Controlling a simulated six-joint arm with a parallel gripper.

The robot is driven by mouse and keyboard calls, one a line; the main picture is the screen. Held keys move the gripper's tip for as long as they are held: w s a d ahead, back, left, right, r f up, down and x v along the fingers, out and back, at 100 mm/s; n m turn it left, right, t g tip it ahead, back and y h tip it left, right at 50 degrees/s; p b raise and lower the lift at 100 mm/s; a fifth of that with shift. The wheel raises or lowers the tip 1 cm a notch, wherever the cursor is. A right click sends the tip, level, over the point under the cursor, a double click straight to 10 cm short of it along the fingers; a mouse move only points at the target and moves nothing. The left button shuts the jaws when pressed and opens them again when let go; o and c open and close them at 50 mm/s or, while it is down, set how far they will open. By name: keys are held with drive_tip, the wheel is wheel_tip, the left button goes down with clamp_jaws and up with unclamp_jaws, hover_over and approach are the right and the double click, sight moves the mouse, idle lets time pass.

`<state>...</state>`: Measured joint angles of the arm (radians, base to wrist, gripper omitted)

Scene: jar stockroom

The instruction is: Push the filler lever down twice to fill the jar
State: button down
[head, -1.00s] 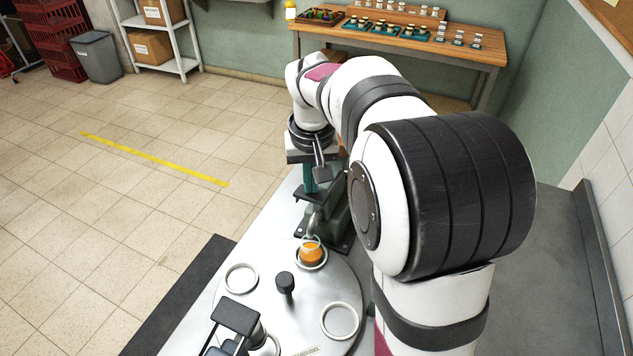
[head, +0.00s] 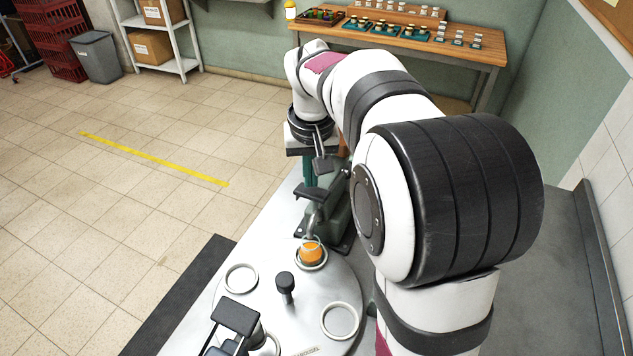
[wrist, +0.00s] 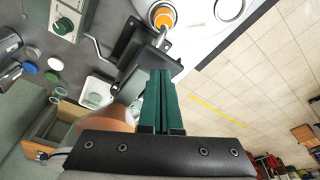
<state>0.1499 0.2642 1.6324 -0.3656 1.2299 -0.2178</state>
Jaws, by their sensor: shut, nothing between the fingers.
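The filler lever (head: 313,194) is a dark paddle on an arm at the front of the green filler (head: 338,214). It also shows in the wrist view (wrist: 135,48). The jar (head: 311,253), with orange contents, stands in a ring on the round turntable (head: 258,308) by the spout; it shows at the top of the wrist view (wrist: 162,18). My gripper (head: 308,184) has green fingers, pressed together and empty. They point down just above the lever. In the wrist view the fingertips (wrist: 161,72) overlap the paddle's edge; I cannot tell whether they touch.
Empty rings (head: 241,278) and a black knob (head: 285,285) are on the turntable. A dark-topped fixture (head: 236,317) stands at the near edge. A wooden table (head: 462,52) with jars and trays is far back. Open floor lies left.

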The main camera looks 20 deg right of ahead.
sight(310, 195)
drive_tip(key=shift+s+a+f, duration=0.1)
drive_tip(key=shift+f, duration=1.55)
drive_tip(key=shift+s+a+f, duration=0.1)
drive_tip(key=shift+f, duration=1.55)
drive_tip(key=shift+r, duration=3.3)
drive_tip(key=shift+r, duration=2.5)
drive_tip(key=s+a+f+m, duration=0.1)
drive_tip(key=s+a+f, duration=0.2)
drive_tip(key=s, duration=0.6)
drive_tip(key=s+a+f+g+y, duration=0.1)
drive_tip(key=s+a+f, duration=0.2)
drive_tip(key=s, duration=0.7)
drive_tip(key=s+a+f+m+g+y, duration=0.1)
drive_tip(key=s+a+f, duration=0.2)
drive_tip(key=s, duration=0.7)
drive_tip(key=shift+a+m, duration=0.3)
drive_tip(key=shift+a, duration=0.2)
